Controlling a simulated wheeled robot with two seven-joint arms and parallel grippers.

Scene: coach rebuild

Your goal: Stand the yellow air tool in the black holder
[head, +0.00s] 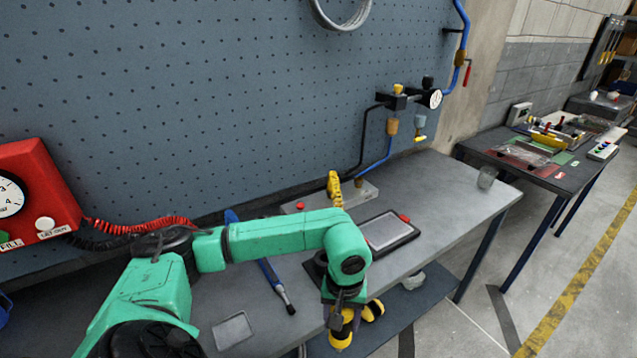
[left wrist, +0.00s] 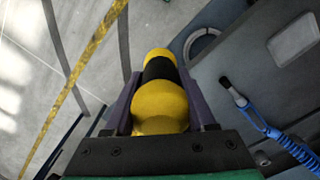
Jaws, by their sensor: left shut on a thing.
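The yellow air tool (head: 342,338) with a black band is in my left gripper (head: 343,308), low in front of the bench's front edge. In the left wrist view, the yellow air tool (left wrist: 160,105) sits between the two fingers of my left gripper (left wrist: 162,92), which are shut on it. A dark piece (head: 314,267) shows on the bench beside my forearm, mostly hidden by it. I cannot tell whether it is the black holder. My right gripper is not in view.
A yellow coil (head: 334,188) stands near the pegboard. The bench's right part is mostly clear.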

